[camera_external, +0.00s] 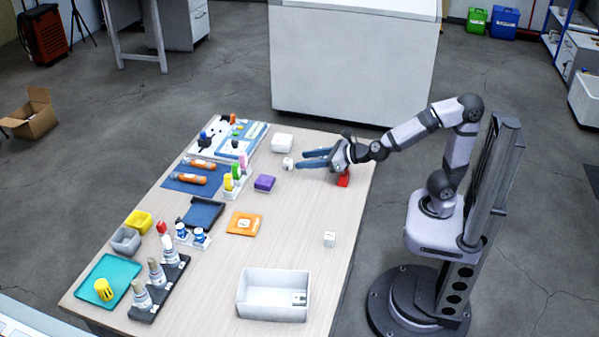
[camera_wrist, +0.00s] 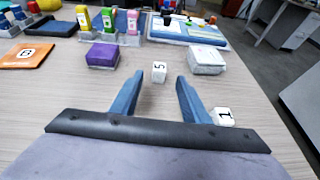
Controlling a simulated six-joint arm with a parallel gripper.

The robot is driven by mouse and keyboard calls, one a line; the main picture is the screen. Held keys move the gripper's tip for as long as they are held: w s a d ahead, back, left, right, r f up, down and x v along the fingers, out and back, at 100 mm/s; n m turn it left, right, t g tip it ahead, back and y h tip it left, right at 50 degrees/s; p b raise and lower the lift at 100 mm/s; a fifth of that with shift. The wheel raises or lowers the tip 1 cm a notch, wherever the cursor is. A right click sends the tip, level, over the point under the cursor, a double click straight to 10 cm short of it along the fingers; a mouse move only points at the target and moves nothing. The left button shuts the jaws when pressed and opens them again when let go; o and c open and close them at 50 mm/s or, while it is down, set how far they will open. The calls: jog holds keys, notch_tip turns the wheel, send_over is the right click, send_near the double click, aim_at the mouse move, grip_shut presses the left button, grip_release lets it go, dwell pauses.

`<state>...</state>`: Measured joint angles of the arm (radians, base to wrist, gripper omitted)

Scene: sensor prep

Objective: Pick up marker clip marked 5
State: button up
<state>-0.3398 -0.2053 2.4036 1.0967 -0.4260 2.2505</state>
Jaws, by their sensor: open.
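The marker clip marked 5 is a small white block (camera_wrist: 159,71) with a dark 5 on its face, standing on the table. In the wrist view it sits just beyond and between my fingertips. In the external view it (camera_external: 288,163) is just left of the fingertips. My gripper (camera_external: 301,159) is open and empty, its blue fingers pointing left, low over the table. The wrist view shows the fingers (camera_wrist: 158,77) spread apart, not touching the clip. A second white clip marked 1 (camera_wrist: 223,116) lies close outside the right finger.
Beyond the clip are a purple block (camera_wrist: 102,55), a white block (camera_wrist: 207,60) and several coloured bottles (camera_wrist: 107,22). A red object (camera_external: 343,181) is below my gripper. Another white cube (camera_external: 329,239) and a white bin (camera_external: 273,295) stand nearer the front.

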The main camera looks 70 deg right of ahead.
aim_at(292, 162)
jog(key=shift+w, duration=0.1)
jog(key=shift+b+x, duration=1.1)
jog(key=shift+x, duration=2.5)
jog(key=shift+a, duration=0.1)
jog(key=shift+c, duration=0.7)
grip_shut()
